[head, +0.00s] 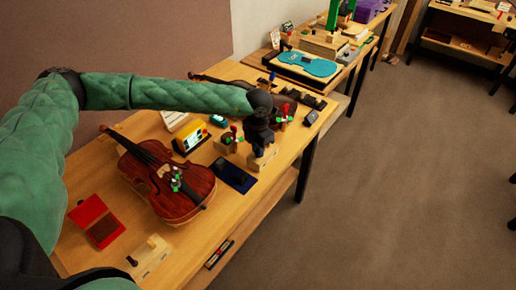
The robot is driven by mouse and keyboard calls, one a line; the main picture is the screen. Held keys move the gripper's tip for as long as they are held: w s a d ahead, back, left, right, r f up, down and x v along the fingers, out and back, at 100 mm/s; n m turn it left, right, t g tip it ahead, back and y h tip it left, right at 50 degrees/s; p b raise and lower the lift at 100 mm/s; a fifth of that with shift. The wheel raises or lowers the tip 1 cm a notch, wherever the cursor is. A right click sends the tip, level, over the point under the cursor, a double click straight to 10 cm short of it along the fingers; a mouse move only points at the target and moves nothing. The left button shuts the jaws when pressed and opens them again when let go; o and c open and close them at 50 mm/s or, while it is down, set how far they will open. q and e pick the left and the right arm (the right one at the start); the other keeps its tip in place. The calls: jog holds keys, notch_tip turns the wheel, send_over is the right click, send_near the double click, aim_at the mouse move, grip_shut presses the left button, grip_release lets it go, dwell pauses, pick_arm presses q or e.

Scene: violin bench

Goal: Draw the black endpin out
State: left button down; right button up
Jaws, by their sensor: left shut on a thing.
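My left gripper (262,150) is black and points down at a pale wooden block (264,162) near the table's front edge. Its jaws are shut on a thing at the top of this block. That thing is dark and almost wholly hidden by the jaws; it appears to be the black endpin, and how deep it sits cannot be told. My right gripper is not in view.
A violin (185,200) lies left of the block, with a dark blue pad (234,176) between them. Red-topped clamps stand close beside the gripper. A red open case (98,222) and another wooden block (152,257) are at the near left.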

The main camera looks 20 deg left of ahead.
pick_arm(q)
jog(key=shift+r, duration=0.8)
dwell(0.8)
jog(key=shift+r, duration=1.4)
jog(key=shift+r, duration=0.15)
notch_tip(320, 180, up, 7)
dwell(0.6)
